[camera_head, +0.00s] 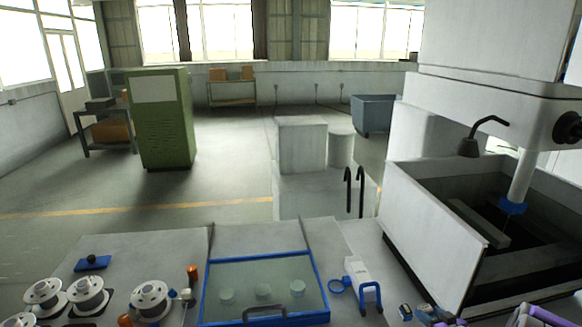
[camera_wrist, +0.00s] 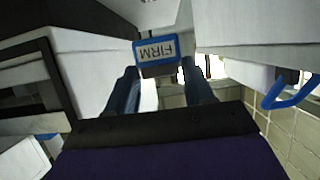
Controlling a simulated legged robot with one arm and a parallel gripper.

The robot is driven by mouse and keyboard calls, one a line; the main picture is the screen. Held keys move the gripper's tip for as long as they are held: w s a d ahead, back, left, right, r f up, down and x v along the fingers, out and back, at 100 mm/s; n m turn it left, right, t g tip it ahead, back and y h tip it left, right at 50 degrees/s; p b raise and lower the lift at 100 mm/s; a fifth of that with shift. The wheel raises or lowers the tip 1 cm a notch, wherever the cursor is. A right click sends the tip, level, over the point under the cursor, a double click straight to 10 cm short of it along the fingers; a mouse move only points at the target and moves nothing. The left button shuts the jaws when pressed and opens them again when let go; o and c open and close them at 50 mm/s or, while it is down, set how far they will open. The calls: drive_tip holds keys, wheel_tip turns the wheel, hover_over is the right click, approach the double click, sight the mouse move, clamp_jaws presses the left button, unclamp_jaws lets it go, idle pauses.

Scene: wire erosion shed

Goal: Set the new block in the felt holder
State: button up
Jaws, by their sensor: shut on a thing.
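My gripper (camera_wrist: 158,82) shows in the wrist view as two dark blue fingers reaching up the picture. It is shut on a small block with a white face, a blue border and the word FIRM (camera_wrist: 156,48), which reads upside down. The underside of the block is dark. In the head view, purple and blue parts at the bottom right edge are cut off, and I cannot make out the block there. I cannot tell for sure which part is the felt holder. A blue collar (camera_head: 512,205) sits at the lower end of a white column over the machine tank.
The open machine tank (camera_head: 430,222) stands at the right. On the bench lie a blue-framed glass-topped case (camera_head: 268,304), white spools (camera_head: 88,294) and a white piece with a blue hook (camera_head: 358,270). A green cabinet (camera_head: 162,120) stands behind.

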drive_tip(key=shift+n+y, duration=0.4)
drive_tip(key=shift+y, duration=0.1)
drive_tip(key=w+a+r, duration=0.2)
drive_tip(key=a+r, duration=0.3)
drive_tip(key=r, duration=0.1)
drive_tip(key=w+a+r, duration=0.2)
drive_tip(key=a+r, duration=0.4)
drive_tip(key=w+a+r, duration=0.2)
drive_tip(key=a+r, duration=0.3)
drive_tip(key=r, duration=0.1)
drive_tip(key=shift+w+a, duration=0.2)
drive_tip(key=s+a+r+n+y, duration=0.1)
drive_tip(key=s+a+r, duration=0.1)
drive_tip(key=a+r, duration=0.6)
drive_tip(key=s+a+r+n+y, duration=0.15)
drive_tip(key=a+r, duration=0.25)
drive_tip(key=a, duration=0.7)
wheel_tip(320, 180, down, 13)
drive_tip(key=w+m+h, duration=0.1)
drive_tip(key=m+h, duration=0.3)
drive_tip(key=shift+w+h, duration=0.35)
drive_tip(key=shift+w, duration=0.05)
drive_tip(key=shift+f, duration=0.15)
